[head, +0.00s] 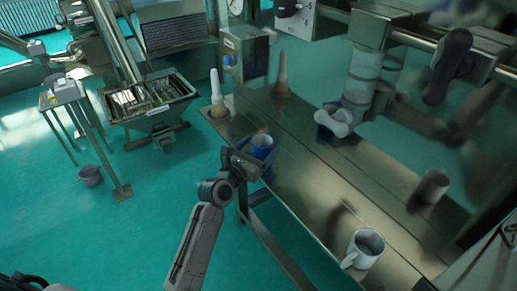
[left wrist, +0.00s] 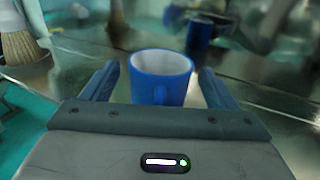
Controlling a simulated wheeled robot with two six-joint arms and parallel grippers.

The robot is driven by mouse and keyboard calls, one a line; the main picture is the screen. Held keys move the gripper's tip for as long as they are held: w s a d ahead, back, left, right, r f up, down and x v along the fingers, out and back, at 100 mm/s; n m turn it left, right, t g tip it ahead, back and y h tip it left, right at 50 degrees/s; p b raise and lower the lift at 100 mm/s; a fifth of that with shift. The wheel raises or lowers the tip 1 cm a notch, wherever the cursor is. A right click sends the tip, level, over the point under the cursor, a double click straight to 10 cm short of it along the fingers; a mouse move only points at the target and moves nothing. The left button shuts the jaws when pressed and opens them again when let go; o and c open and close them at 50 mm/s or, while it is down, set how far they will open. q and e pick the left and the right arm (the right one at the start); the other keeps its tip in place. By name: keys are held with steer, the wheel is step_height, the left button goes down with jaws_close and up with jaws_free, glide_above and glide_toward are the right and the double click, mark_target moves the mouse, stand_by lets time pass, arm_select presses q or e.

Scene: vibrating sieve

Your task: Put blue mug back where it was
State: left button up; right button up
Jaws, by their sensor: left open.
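The blue mug (head: 262,143) stands upright near the front left edge of the metal table (head: 300,165). My left gripper (head: 255,158) is at the mug, coming from the near side. In the left wrist view the blue mug (left wrist: 160,88), white inside, sits between the two open fingers of the left gripper (left wrist: 157,80), its handle facing the wrist. A gap seems to show between each finger and the mug. The mug's lower part is hidden by the gripper. My right gripper is not in view.
A brush (head: 217,98) stands upright on the table's far left corner. A white mug (head: 366,248) stands near the right front edge. Blurred mirror-like images of these objects show behind the table. Table surface between the mugs is clear.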

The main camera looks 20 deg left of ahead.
arm_select(q)
steer(key=v, duration=1.1)
steer(key=shift+s+b, duration=0.35)
steer(key=shift+b, duration=0.1)
steer(key=a+f+m+g+y, duration=0.1)
steer(key=a+f+m+g, duration=0.15)
steer(key=f, duration=0.85)
steer(key=a+f+m+g+y, duration=0.15)
steer(key=f+m, duration=0.25)
steer(key=f, duration=0.7)
steer(key=s+a+f+m+g+y, duration=0.15)
steer(key=s+f+m, duration=0.25)
steer(key=f, duration=0.6)
steer(key=s+a+f+m+g+y, duration=0.1)
steer(key=s+f+m+g, duration=0.3)
steer(key=f, duration=0.6)
steer(key=s+a+f+m+g, duration=0.25)
steer(key=s+f+m, duration=0.65)
steer(key=s+f, duration=0.7)
steer(key=s+f+m+g, duration=0.2)
steer(key=s+m, duration=0.3)
steer(key=s, duration=0.6)
steer(key=s+f+m+g, duration=0.2)
steer(key=s+f+m, duration=0.2)
steer(key=s, duration=0.7)
steer(key=shift+f+m+y, duration=0.35)
steer(key=shift+f+y, duration=0.05)
steer(key=shift+f, duration=0.4)
steer(key=shift+d, duration=0.1)
